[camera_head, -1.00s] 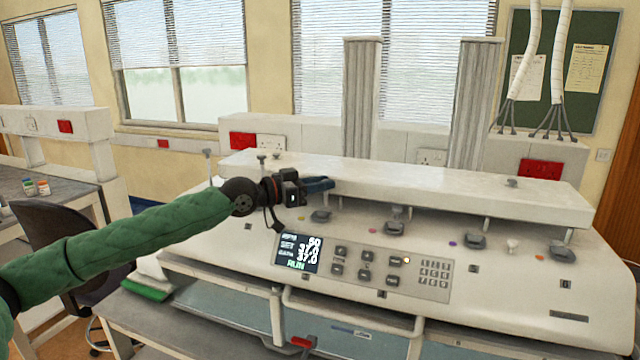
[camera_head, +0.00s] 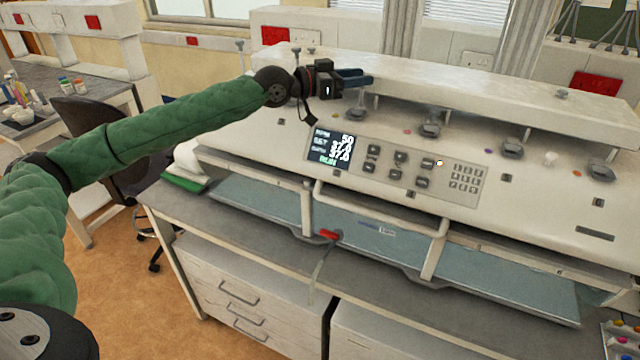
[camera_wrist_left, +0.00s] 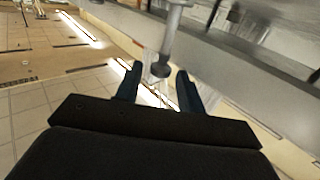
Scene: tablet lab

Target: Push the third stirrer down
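The white tester (camera_head: 520,190) has a long raised top beam (camera_head: 470,95). I cannot tell which counts as the third. My left gripper (camera_head: 358,77) is at the beam's front left, blue fingers pointing right. In the left wrist view, the gripper (camera_wrist_left: 158,85) is open, and a metal rod with a dark round end (camera_wrist_left: 161,69) shows between and beyond the fingertips; contact is unclear. My right gripper is out of view.
Dark knobs line the sloping panel, one (camera_head: 430,128) near the middle. A lit display (camera_head: 331,146) and keypad (camera_head: 465,178) lie below the gripper. A red clip (camera_head: 328,234) hangs at the front rail. A dark chair (camera_head: 100,125) stands left. The bench front edge is mostly clear.

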